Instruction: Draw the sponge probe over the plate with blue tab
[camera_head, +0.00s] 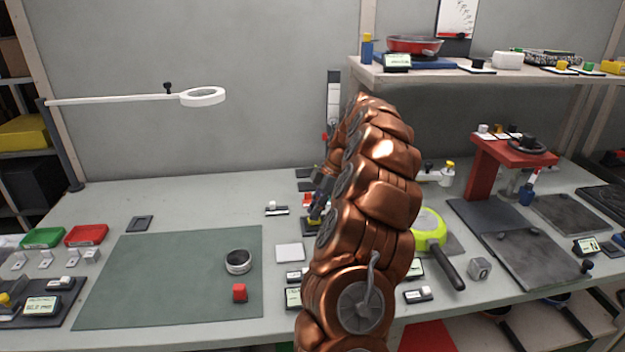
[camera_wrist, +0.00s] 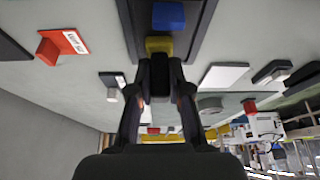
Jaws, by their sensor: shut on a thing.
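My gripper (camera_wrist: 160,88) is shut on the sponge probe, whose dark body (camera_wrist: 159,72) stands between the fingers. A yellow block (camera_wrist: 159,45), apparently its sponge end, shows just beyond the fingertips. Past it lies a dark plate (camera_wrist: 200,22) with a blue tab (camera_wrist: 168,16). The yellow end overlaps the plate's near part in the wrist view; I cannot tell whether they touch. In the head view my gripper (camera_head: 321,188) is small and partly hidden by my copper arm, above a dark plate (camera_head: 322,232).
A red tab with a white label (camera_wrist: 65,43) stands to the left in the wrist view. A green pan (camera_head: 428,228) is right. The green mat (camera_head: 165,275) has free room.

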